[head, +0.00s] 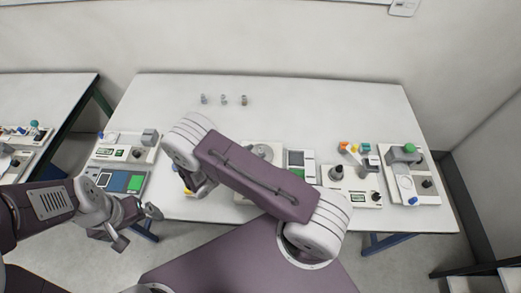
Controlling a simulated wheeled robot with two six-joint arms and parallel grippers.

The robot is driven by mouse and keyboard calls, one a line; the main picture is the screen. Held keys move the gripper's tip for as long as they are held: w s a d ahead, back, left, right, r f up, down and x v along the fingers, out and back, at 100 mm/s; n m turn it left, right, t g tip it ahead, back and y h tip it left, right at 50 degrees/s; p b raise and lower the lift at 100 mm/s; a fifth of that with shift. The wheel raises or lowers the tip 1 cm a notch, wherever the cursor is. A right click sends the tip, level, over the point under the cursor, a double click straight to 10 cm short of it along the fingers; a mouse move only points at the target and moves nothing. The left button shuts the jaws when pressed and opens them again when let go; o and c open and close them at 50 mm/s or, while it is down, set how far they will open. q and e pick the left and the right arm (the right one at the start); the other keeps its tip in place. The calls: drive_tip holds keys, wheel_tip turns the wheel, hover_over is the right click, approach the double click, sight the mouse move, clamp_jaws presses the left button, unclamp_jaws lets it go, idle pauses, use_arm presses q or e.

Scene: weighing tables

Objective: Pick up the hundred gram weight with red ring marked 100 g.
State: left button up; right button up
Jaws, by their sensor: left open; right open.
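Three small grey weights stand apart in a row near the back of the white table: a left one (203,99), a middle one (223,100) and a right one (244,100). Their ring colours and markings are too small to read, so I cannot tell which is the 100 g weight. My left gripper (138,227) is open and empty, low at the left in front of the table's front edge. My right gripper (197,188) is open over the front left part of the table, partly hidden by its own arm. Both are well short of the weights.
The white table (310,105) is clear around the weights. Along its front stand a device with green and blue panels (117,181), a round-pan balance (262,151) partly behind my arm, and several instruments at right (405,175). Another table (45,88) stands at left.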

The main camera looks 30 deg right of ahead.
sight(261, 151)
drive_tip(key=x, duration=0.2)
drive_tip(key=shift+w+d+f, duration=0.15)
drive_tip(key=shift+w+d, duration=0.05)
drive_tip(key=shift+d, duration=0.05)
drive_tip(key=shift+s+a, duration=0.1)
drive_tip(key=shift+a, duration=0.05)
clamp_jaws()
